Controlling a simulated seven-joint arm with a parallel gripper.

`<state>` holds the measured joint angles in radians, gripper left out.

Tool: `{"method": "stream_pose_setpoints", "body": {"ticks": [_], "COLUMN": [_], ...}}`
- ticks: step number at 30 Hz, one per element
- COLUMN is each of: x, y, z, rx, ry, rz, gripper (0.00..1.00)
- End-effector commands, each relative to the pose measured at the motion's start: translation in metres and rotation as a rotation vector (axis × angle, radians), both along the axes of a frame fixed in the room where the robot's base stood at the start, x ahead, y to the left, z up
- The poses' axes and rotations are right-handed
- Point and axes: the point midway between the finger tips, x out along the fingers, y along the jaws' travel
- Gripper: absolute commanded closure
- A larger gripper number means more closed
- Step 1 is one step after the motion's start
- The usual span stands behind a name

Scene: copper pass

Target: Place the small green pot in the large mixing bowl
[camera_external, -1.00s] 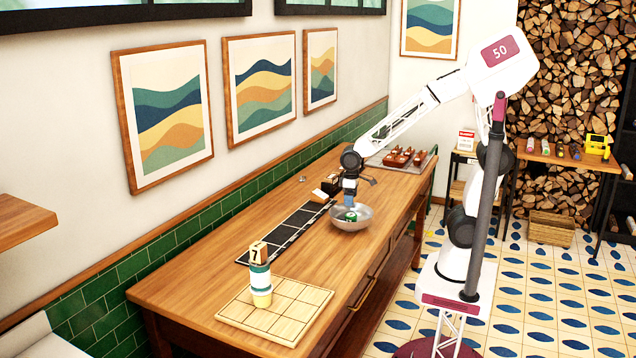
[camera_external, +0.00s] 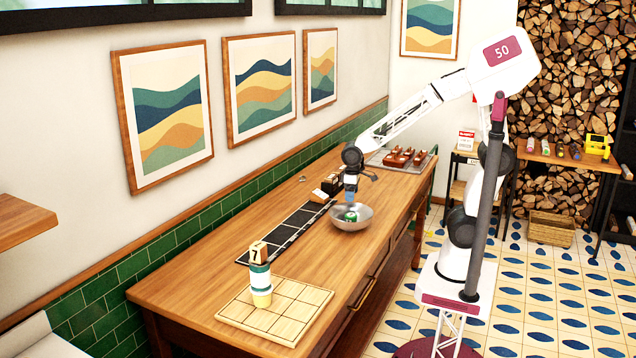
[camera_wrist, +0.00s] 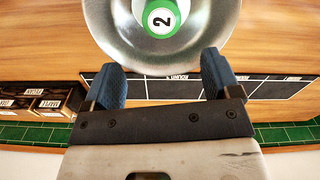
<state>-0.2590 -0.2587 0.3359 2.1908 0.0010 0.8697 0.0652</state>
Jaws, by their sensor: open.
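The small green pot (camera_wrist: 161,18), with a white lid marked 2, is inside the large metal mixing bowl (camera_wrist: 108,32). In the external view the pot (camera_external: 350,216) sits within the bowl (camera_external: 362,222) on the wooden counter. My gripper (camera_wrist: 165,72) is open, its two blue fingers spread apart and nothing between them. The fingertips are near the bowl's rim in the wrist view, apart from the pot. In the external view my gripper (camera_external: 350,196) is just above the bowl.
A black strip with marked cells (camera_external: 277,239) lies along the counter. Small labelled boxes (camera_wrist: 42,98) stand behind the bowl. A tray with red-brown items (camera_external: 402,157) is at the far end.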

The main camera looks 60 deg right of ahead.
Motion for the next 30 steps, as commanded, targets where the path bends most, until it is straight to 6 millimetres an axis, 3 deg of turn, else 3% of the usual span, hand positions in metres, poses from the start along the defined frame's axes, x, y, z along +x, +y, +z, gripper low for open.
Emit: {"method": "stream_pose_setpoints", "body": {"ticks": [8,18,24,30], "x": [-0.027,-0.099,-0.144,-0.176], "y": [-0.031,-0.088,-0.113,-0.127], "z": [0.029,0.073,0.089,0.095], "rx": [0.008,0.017,0.017,0.015], "ry": [-0.042,-0.132,-0.183,-0.217], "rz": [-0.038,-0.122,-0.17,-0.201], "gripper": [0.17,0.17,0.17,0.17]}}
